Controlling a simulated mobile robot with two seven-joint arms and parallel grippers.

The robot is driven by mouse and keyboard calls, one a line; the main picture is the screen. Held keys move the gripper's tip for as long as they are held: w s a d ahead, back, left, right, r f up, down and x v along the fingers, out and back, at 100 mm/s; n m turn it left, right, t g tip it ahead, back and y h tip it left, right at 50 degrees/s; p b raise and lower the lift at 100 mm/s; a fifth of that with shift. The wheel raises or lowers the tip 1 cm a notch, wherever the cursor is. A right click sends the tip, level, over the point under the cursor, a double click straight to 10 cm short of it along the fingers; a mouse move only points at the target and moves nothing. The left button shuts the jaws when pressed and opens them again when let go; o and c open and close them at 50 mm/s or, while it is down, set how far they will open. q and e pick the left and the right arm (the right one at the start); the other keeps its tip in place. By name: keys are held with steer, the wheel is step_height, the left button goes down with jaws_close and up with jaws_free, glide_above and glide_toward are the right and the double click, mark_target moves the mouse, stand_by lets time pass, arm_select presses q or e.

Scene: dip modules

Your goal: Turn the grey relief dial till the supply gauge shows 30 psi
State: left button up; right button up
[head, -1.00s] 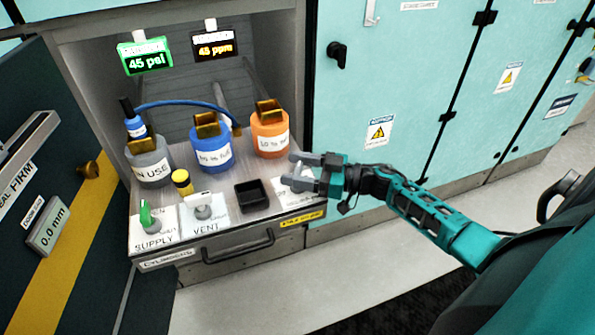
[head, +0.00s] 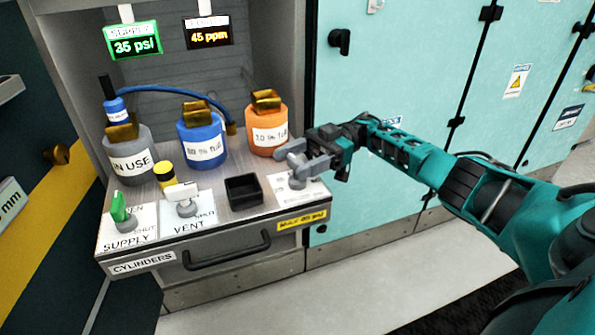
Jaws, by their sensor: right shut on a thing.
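The supply gauge (head: 134,41) is a green lit display at the upper left and reads 35 psi. My right gripper (head: 297,166) is at the right end of the cylinder shelf, its fingers pointing left and low over a white label plate (head: 309,192). My left gripper is out of view.
An orange "45 ppm" display (head: 209,33) hangs beside the supply gauge. Grey (head: 128,157), blue (head: 203,140) and orange (head: 267,132) cylinders stand behind the supply lever (head: 118,206) and vent lever (head: 183,197). A black tray (head: 243,191) sits left of my right gripper.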

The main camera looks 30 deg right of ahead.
steer(key=shift+n+g, duration=0.5)
steer(key=shift+g, duration=0.6)
steer(key=o, duration=1)
steer(key=shift+c, duration=0.2)
